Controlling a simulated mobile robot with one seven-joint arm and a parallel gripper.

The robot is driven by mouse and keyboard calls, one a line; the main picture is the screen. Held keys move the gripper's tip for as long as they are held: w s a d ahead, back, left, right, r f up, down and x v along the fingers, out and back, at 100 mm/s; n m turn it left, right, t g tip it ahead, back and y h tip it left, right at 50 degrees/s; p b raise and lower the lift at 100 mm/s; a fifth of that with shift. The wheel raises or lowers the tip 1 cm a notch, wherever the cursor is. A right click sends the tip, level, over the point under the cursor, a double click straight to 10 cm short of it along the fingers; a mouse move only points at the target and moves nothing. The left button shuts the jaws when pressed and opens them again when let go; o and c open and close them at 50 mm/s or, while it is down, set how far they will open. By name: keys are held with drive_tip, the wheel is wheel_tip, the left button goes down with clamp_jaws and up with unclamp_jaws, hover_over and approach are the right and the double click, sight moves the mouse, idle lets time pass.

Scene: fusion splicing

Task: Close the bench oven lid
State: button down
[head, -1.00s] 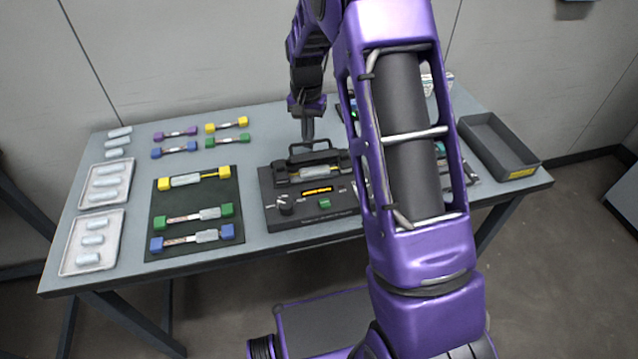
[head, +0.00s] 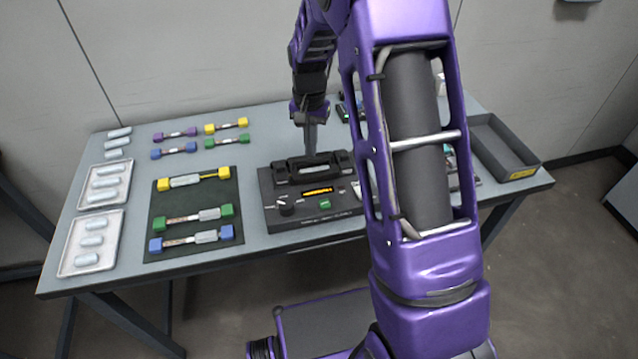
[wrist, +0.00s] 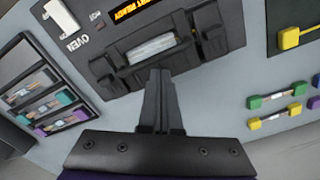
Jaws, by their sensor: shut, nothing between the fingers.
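The bench oven (head: 345,207) is a dark box at the front middle of the table, with a lit orange display. It also shows in the wrist view (wrist: 115,65), with an OVEN label. Its black lid (head: 287,172) lies low across the back of the oven and looks down. In the wrist view, a pale sleeve (wrist: 150,50) shows in the lid's opening. My gripper (head: 310,152) is shut and empty, pointing down at the lid's far edge. In the wrist view my fingertips (wrist: 164,76) are at that edge; whether they touch is unclear.
A dark mat (head: 190,243) with several colour-ended fibre holders lies left of the oven, and more holders lie behind it. Two white trays (head: 68,258) stand at far left. An empty dark bin (head: 497,162) stands at right. My arm hides much right of the oven.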

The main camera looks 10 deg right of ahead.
wheel_tip(320, 180, up, 7)
drive_tip(key=w+p, duration=0.1)
drive_tip(key=p, duration=0.4)
drive_tip(key=shift+w, duration=0.1)
idle(0.4)
